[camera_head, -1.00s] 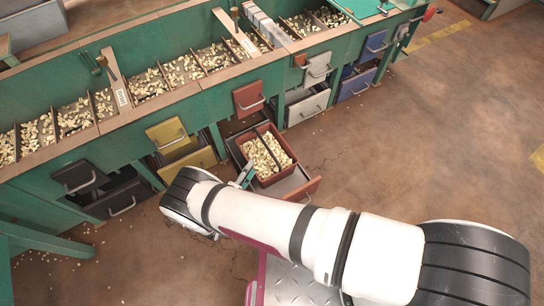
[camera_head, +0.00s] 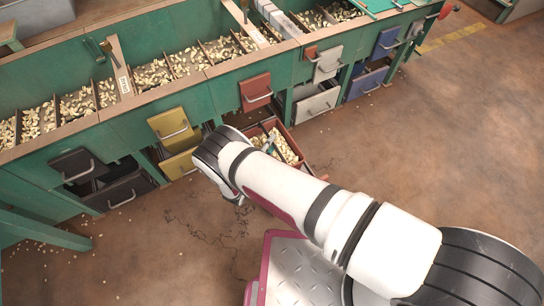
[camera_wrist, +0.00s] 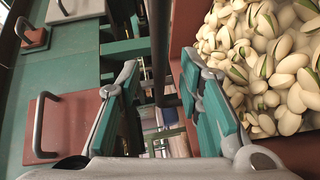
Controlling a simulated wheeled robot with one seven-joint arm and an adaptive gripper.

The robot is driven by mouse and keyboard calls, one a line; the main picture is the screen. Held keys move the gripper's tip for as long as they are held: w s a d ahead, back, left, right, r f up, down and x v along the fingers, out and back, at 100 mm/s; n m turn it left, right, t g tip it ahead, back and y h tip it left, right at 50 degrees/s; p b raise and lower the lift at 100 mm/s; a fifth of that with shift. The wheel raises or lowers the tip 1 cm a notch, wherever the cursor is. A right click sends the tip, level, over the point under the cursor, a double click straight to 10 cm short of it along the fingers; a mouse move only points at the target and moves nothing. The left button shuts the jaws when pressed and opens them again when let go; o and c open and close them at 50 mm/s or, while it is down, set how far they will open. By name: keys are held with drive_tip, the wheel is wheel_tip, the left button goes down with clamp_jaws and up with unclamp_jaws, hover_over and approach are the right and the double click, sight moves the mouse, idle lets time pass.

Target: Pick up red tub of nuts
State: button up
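In the head view my gripper is mostly hidden behind my arm, at the tub's near left side.
A red hopper flap with a handle (camera_head: 256,92) is just above and behind the tub. A yellow flap (camera_head: 171,125) and a dark open drawer (camera_head: 118,192) lie to the left, a grey drawer (camera_head: 316,103) to the right. The floor at right is clear.

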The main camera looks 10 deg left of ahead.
drive_tip(key=shift+x, duration=0.8)
drive_tip(key=shift+c, duration=0.3)
clamp_jaws()
drive_tip(key=shift+w+r, duration=0.1)
drive_tip(key=shift+r, duration=0.1)
drive_tip(key=shift+a+r, duration=0.1)
drive_tip(key=shift+r, duration=0.05)
